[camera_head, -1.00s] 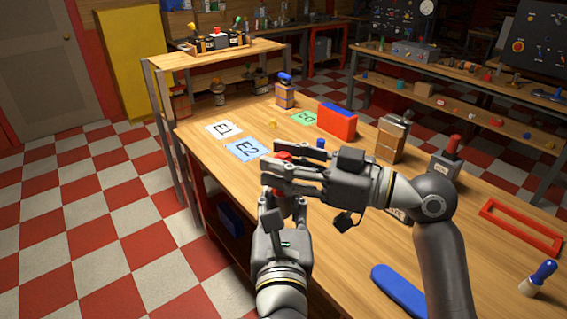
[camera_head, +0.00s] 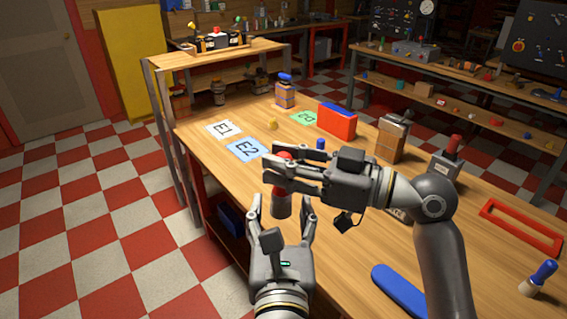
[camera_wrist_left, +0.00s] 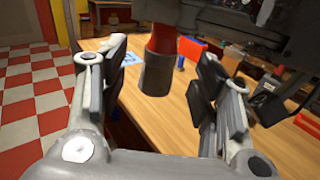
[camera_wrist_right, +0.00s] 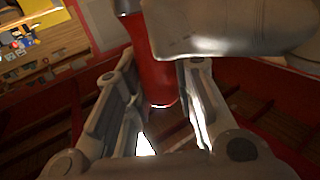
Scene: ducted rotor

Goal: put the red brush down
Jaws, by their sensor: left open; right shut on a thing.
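The red brush has a red handle (camera_head: 284,158) and a dark grey lower end (camera_head: 281,208). My right gripper (camera_head: 272,172) is shut on the handle and holds the brush upright, grey end down. In the right wrist view the red handle (camera_wrist_right: 148,60) stands between the fingers. My left gripper (camera_head: 281,212) is open and empty just below and in front of the grey end. In the left wrist view that grey end (camera_wrist_left: 157,74) is beyond the open fingers, apart from them. Whether the brush touches the table is hard to tell.
The wooden bench (camera_head: 340,265) holds mats E1 (camera_head: 224,130), E2 (camera_head: 246,150) and a green one (camera_head: 304,118). Bare wood shows at centre right.

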